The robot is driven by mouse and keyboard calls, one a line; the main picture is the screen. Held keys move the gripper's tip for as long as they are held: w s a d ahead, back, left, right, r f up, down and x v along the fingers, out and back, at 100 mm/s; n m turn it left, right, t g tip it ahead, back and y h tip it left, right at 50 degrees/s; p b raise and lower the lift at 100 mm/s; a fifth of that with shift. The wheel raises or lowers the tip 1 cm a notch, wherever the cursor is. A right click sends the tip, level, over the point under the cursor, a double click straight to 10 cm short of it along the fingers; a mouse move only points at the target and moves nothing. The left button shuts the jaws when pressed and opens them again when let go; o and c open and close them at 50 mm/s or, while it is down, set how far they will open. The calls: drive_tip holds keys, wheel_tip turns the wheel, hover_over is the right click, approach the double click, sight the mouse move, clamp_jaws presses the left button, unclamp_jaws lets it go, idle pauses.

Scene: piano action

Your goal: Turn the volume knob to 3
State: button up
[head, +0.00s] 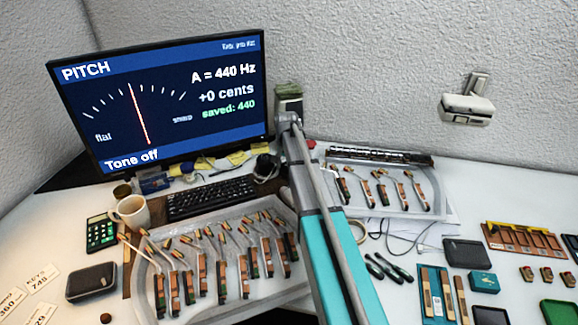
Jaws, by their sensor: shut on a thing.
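My arm, with teal and grey links, reaches up the middle of the head view from the bottom edge to beside the monitor. My gripper and its fingertips do not show clearly; the arm links cover that area. I cannot make out the volume knob or any number scale. A dark upright box (289,97) stands right of the monitor, behind the grey end of my arm. A small dark rounded thing (265,166) lies left of the arm, by the keyboard. The monitor (160,100) reads "PITCH", A = 440 Hz, +0 cents, saved 440 and "Tone off".
A keyboard (211,197), white mug (133,213) and green calculator (102,232) are on the left of the desk. Trays of piano action parts lie either side of my arm. Pliers (388,267), cables and small boxes lie on the right. A textured wall closes the back.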

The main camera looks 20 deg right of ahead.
drive_tip(key=m, duration=0.5)
drive_tip(key=shift+w+d+m, duration=0.15)
drive_tip(key=shift+d+m, duration=0.05)
drive_tip(key=shift+m, duration=2.4)
drive_tip(key=shift+s, duration=0.2)
drive_tip(key=o, duration=1.2)
drive_tip(key=shift+c, duration=0.2)
